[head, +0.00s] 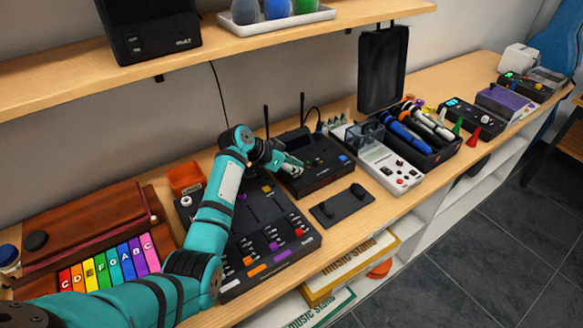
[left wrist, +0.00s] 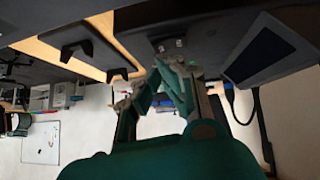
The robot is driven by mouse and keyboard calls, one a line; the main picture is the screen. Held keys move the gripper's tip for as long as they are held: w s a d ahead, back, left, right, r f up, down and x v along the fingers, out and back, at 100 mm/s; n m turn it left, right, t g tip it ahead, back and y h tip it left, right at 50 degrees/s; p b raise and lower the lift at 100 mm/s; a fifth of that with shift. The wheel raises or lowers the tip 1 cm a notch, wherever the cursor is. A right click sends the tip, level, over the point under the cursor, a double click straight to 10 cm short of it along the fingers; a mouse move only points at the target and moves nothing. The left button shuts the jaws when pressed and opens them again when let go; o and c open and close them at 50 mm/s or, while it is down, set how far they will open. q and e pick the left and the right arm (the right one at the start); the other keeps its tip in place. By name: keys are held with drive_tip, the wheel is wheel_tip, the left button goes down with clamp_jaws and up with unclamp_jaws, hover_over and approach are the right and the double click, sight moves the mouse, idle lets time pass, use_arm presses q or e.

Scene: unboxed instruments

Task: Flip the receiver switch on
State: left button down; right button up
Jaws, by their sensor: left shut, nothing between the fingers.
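The receiver (head: 325,174) is a black box with two upright antennas, standing on the wooden shelf near the middle of the head view. A blue square shows at the right of its top. My left gripper (head: 296,168) is shut and empty, over the left part of the receiver's top. In the left wrist view, my left gripper (left wrist: 172,72) points at a dark panel, with a small pale fitting (left wrist: 172,45) just beyond the fingertips. I cannot tell whether they touch or which way a switch is set. My right gripper is not in view.
A black mixer (head: 270,235) with sliders lies under my left forearm. A black stand (head: 342,205) lies in front of the receiver. A white device (head: 395,170) and a black tray of microphones (head: 440,155) are to its right. An upper shelf (head: 215,55) overhangs the back.

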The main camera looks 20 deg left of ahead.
use_arm(q)
drive_tip(key=shift+d+f, duration=0.1)
drive_tip(key=shift+f, duration=0.1)
drive_tip(key=shift+s+f+y, duration=0.1)
drive_tip(key=shift+f+y, duration=0.2)
drive_tip(key=shift+f, duration=0.1)
drive_tip(key=shift+s, duration=0.1)
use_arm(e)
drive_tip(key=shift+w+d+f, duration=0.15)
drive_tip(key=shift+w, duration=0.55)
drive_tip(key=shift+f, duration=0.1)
use_arm(q)
drive_tip(key=shift+w+a+r+b, duration=0.25)
drive_tip(key=shift+w+a+b, duration=0.05)
drive_tip(key=shift+w+a, duration=0.3)
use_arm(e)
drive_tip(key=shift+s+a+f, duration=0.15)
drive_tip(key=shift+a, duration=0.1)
